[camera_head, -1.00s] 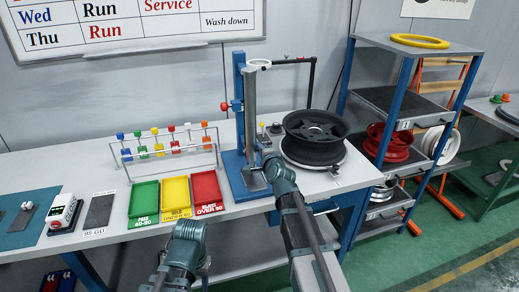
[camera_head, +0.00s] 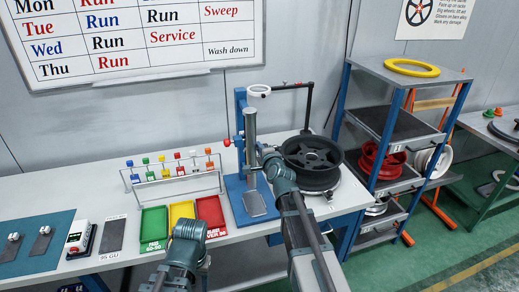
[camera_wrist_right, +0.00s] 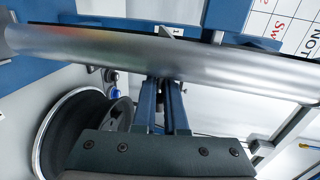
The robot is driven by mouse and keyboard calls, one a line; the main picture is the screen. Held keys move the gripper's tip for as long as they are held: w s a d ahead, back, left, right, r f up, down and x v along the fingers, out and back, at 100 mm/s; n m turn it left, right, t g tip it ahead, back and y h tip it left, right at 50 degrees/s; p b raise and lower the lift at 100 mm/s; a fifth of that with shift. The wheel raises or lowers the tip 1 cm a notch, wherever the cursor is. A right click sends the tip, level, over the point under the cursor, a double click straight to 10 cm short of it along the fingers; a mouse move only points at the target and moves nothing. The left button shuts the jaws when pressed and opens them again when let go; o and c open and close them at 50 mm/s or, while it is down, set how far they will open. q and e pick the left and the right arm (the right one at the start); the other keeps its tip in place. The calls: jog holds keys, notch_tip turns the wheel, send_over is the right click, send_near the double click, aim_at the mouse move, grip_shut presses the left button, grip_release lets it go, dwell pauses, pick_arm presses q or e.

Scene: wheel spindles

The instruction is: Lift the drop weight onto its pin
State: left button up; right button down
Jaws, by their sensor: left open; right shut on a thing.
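The drop weight looks to be the bright silver cylinder (camera_head: 250,135), upright in front of the blue post of the stand (camera_head: 240,118). A red knob (camera_head: 227,142), perhaps the pin, sits left of the post. My right gripper (camera_head: 263,152) is at the cylinder's right side, shut on the weight. In the right wrist view the cylinder (camera_wrist_right: 180,62) lies across the picture and hides the fingertips of the right gripper (camera_wrist_right: 166,82). My left gripper (camera_head: 190,232) is empty, low in front of the trays; its fingers are mostly hidden.
A black wheel (camera_head: 312,158) rests on a round support right of the stand. Green (camera_head: 153,224), yellow (camera_head: 182,211) and red (camera_head: 211,212) trays and a rack of coloured samples (camera_head: 175,176) stand to the left. A shelf (camera_head: 385,125) holds more wheels at right.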

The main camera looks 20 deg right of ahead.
notch_tip(320, 180, up, 8)
jog(key=p, duration=0.5)
jog(key=shift+f+p, duration=0.1)
jog(key=shift+p, duration=0.3)
pick_arm(q)
notch_tip(320, 180, up, 8)
jog(key=shift+f, duration=0.2)
pick_arm(e)
jog(key=c, duration=1)
grip_release()
jog(key=shift+w+f, duration=0.1)
